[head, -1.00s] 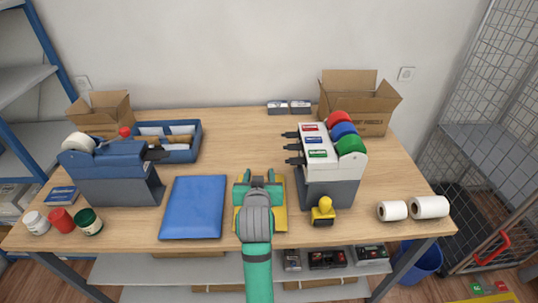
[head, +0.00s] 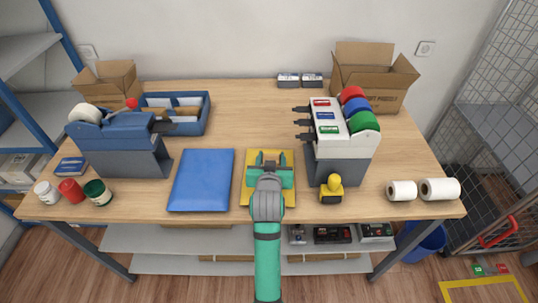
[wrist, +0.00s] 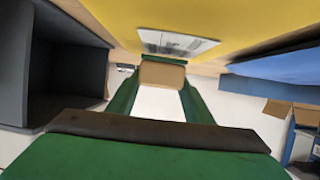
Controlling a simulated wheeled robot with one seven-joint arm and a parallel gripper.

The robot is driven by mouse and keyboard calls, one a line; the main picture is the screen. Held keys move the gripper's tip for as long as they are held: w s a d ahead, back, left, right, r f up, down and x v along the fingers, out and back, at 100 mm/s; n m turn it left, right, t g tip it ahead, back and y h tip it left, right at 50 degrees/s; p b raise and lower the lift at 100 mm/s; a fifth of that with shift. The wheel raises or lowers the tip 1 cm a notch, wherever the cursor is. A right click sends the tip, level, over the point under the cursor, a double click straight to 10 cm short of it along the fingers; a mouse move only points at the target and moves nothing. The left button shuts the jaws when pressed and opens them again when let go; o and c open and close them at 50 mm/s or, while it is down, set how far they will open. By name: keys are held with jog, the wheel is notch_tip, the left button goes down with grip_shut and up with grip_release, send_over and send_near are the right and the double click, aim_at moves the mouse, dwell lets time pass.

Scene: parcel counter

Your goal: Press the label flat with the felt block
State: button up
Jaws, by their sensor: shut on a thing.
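A flat yellow parcel (head: 251,194) lies near the front edge of the counter. A white label with grey print (wrist: 178,44) is on it in the wrist view; in the head view my arm hides the label. My gripper (head: 270,158) is over the parcel. It is shut on a small tan-brown block (wrist: 163,74), which looks like the felt block, between its green fingers. In the wrist view the block's end is close to the label's near edge. I cannot tell whether they touch.
A flat blue parcel (head: 201,181) lies to the left. A grey-and-white tape dispenser (head: 343,135) and a small yellow-handled tool (head: 331,188) stand close on the right. White rolls (head: 440,189) lie farther right. The wood counter (head: 235,115) is clear behind the parcel.

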jog(key=shift+w+a, duration=0.1)
jog(key=shift+a, duration=0.45)
jog(key=shift+f, duration=0.1)
jog(key=shift+a, duration=0.1)
jog(key=shift+d+f, duration=0.3)
jog(key=shift+d, duration=0.2)
jog(key=shift+a+f, duration=0.25)
jog(key=shift+a, duration=0.1)
